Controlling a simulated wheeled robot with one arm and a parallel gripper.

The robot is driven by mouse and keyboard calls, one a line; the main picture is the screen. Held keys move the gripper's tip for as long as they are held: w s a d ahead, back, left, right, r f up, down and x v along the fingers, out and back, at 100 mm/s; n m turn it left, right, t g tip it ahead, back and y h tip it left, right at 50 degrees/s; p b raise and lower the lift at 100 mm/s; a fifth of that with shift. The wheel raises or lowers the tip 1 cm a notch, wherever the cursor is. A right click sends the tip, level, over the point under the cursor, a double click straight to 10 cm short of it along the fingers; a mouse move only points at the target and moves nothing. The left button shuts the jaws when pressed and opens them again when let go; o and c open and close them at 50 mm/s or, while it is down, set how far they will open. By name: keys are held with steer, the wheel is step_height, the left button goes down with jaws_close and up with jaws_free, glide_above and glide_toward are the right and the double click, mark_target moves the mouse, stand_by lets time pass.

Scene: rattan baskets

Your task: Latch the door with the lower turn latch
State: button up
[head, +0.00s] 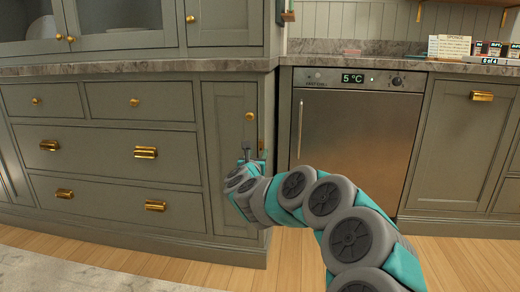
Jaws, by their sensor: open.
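A narrow grey-green cabinet door (224,125) with a round brass knob (249,116) stands left of the steel appliance. It looks closed or nearly so; I cannot tell whether a small gap is left. A small brownish piece (262,143) at the door's right edge, below the knob, may be the lower turn latch; it is too small to tell how it is turned. My gripper (247,150) is in front of the door's right part, just left of that piece and below the knob. It is open, and I see nothing in it. My arm hides the door's lower right part.
A steel appliance (352,125) with a vertical handle and a "5 °C" display stands to the right. Brass-handled drawers (100,150) are to the left. A stone worktop (140,65) runs above. The wooden floor (150,265) in front is clear.

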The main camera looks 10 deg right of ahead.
mark_target(261, 145)
steer(key=shift+x, duration=3.2)
steer(key=shift+a, duration=0.1)
jaws_close()
